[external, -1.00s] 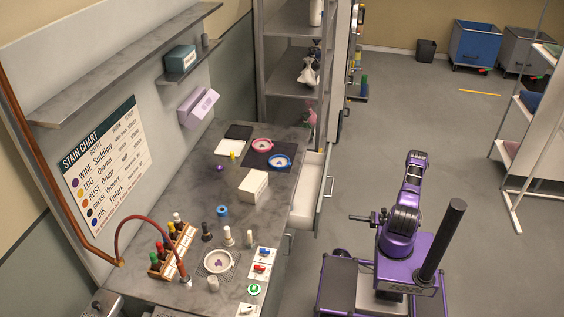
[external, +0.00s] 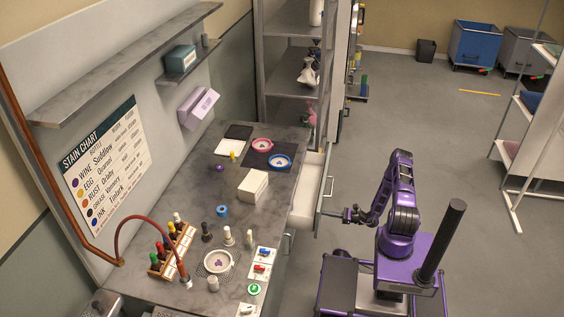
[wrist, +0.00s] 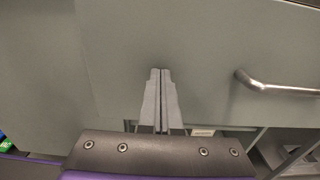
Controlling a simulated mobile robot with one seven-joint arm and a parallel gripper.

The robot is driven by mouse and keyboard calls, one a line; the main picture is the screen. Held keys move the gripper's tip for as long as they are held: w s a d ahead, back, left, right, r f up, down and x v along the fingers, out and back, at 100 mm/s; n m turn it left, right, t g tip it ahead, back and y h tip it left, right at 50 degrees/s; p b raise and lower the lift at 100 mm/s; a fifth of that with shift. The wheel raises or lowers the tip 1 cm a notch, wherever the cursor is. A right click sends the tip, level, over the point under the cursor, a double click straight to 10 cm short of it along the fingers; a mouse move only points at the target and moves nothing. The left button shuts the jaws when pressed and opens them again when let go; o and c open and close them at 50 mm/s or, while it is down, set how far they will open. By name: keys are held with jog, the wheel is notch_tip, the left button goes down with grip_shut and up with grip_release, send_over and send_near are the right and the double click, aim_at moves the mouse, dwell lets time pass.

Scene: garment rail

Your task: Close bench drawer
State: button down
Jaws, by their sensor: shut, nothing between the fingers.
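The bench drawer (external: 311,188) stands open at the right side of the bench in the external view, its inside showing. Its grey-green front panel (wrist: 205,45) fills much of the wrist view, with a metal bar handle (wrist: 283,89) at the right. My gripper (wrist: 160,71) is shut and empty, fingertips together and pointing at the front panel, left of the handle. In the external view my gripper (external: 346,214) is just outside the drawer front, near its lower end. Whether the fingertips touch the panel I cannot tell.
The bench top (external: 190,203) carries a white box (external: 253,186), a bottle rack (external: 173,250) and small bottles. A tall grey shelf unit (external: 290,85) stands beyond the drawer. The floor (external: 430,120) behind and right of my arm is clear.

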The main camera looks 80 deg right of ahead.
jog(key=shift+w, duration=0.15)
jog(key=w+b, duration=0.1)
jog(key=w, duration=1.5)
jog(key=shift+w, duration=0.1)
jog(key=shift+w+r, duration=0.15)
jog(key=shift+w, duration=0.15)
jog(key=shift+w, duration=0.1)
jog(key=shift+r, duration=0.1)
jog(key=s+p, duration=0.1)
jog(key=s, duration=1.4)
jog(key=shift+f+p, duration=0.2)
jog(key=shift+p, duration=0.15)
